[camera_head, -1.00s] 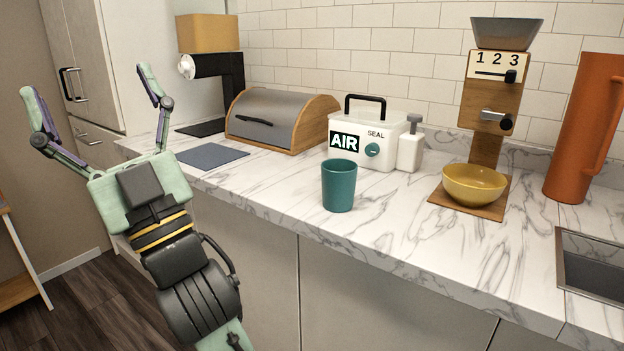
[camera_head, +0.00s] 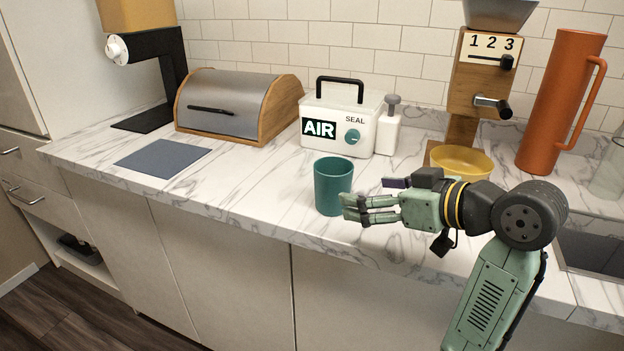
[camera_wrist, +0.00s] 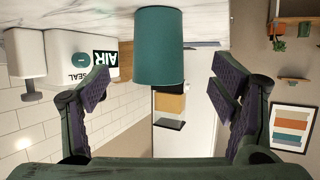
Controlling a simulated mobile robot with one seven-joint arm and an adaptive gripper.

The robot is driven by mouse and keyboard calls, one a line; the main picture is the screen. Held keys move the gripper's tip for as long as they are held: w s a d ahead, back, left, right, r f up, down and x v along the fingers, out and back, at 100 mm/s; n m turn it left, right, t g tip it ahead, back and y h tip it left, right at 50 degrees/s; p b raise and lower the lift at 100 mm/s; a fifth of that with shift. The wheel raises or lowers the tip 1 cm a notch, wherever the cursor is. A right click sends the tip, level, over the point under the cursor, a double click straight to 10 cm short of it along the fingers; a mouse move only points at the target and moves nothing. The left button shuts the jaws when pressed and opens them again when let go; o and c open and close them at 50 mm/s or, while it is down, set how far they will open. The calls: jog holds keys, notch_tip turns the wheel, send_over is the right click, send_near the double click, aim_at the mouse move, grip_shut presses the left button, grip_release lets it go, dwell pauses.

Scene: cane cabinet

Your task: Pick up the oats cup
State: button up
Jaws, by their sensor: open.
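The only cup in view is a teal cup (camera_head: 333,187), upright near the front edge of the marble counter (camera_head: 270,205). No label shows on it. My gripper (camera_head: 368,193) is open at the cup's right side, low over the counter and pointing left. The near finger overlaps the cup's lower right in the head view, and I cannot tell if it touches. In the wrist view, which is upside down, the cup (camera_wrist: 158,45) shows in the gap between the spread fingers of my gripper (camera_wrist: 160,82). The gripper holds nothing.
Behind the cup stand a white AIR SEAL box (camera_head: 340,125) and a white pump bottle (camera_head: 388,130). A yellow bowl (camera_head: 462,160) is behind my gripper, with an orange pitcher (camera_head: 560,105) further right. A blue-grey mat (camera_head: 163,158) lies left; the counter between is clear.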

aim_at(345, 190)
jog(key=shift+w+f, duration=0.15)
jog(key=shift+f, duration=0.1)
jog(key=p+x, duration=0.1)
jog(key=x, duration=0.3)
jog(key=shift+w+a+f, duration=0.1)
jog(key=shift+f, duration=0.05)
jog(key=p+x, duration=0.1)
jog(key=x, duration=0.4)
jog(key=shift+p, duration=0.4)
jog(key=shift+w+a, duration=0.25)
jog(key=shift+a, duration=0.05)
jog(key=c, duration=1.4)
